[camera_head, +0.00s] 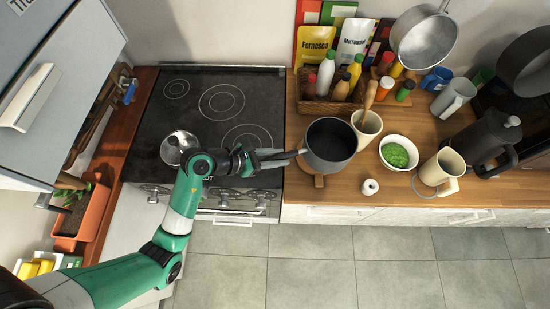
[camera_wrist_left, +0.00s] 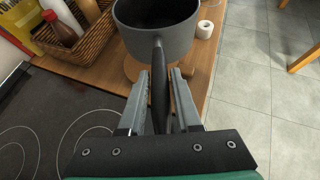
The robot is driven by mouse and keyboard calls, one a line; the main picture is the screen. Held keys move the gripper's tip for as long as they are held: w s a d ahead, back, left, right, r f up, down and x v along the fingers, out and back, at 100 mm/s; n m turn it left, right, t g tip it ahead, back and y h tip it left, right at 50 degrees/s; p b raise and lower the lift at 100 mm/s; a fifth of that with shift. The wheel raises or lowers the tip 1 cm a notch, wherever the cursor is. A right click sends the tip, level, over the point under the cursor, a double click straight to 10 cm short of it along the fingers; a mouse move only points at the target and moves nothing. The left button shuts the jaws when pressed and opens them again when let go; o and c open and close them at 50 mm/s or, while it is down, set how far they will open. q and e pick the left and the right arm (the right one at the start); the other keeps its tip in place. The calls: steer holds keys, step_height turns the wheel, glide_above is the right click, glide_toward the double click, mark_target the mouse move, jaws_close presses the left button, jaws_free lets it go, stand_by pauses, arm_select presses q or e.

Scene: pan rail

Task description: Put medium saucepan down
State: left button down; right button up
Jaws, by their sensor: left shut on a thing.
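The medium saucepan (camera_head: 328,160), dark grey and deep, is upright and looks empty over the wooden counter, right of the stove. It also shows at the top of the left wrist view (camera_wrist_left: 158,42). My left gripper (camera_head: 298,154) is shut on its handle (camera_wrist_left: 160,90), one finger on each side. A wooden board or trivet (camera_head: 308,170) shows partly beneath the pan. I cannot tell whether the pan touches it. My right gripper is not in view.
A utensil cup (camera_head: 374,128) stands close right of the pan, with a bowl of greens (camera_head: 397,152) beyond. A bottle basket (camera_head: 318,104) stands behind. A small white roll (camera_head: 370,187) lies near the counter's front edge. The black stove (camera_head: 215,125) holds a metal lid or pan (camera_head: 176,147).

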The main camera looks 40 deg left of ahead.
arm_select(q)
step_height(320, 180, down, 7)
steer(key=w+a+b, duration=0.1)
steer(key=a, duration=0.1)
steer(key=shift+w+a, duration=0.2)
steer(key=shift+a, duration=0.15)
steer(key=c, duration=0.6)
jaws_free()
steer(key=shift+r, duration=0.1)
steer(key=p+v, duration=0.1)
steer(key=v, duration=1.1)
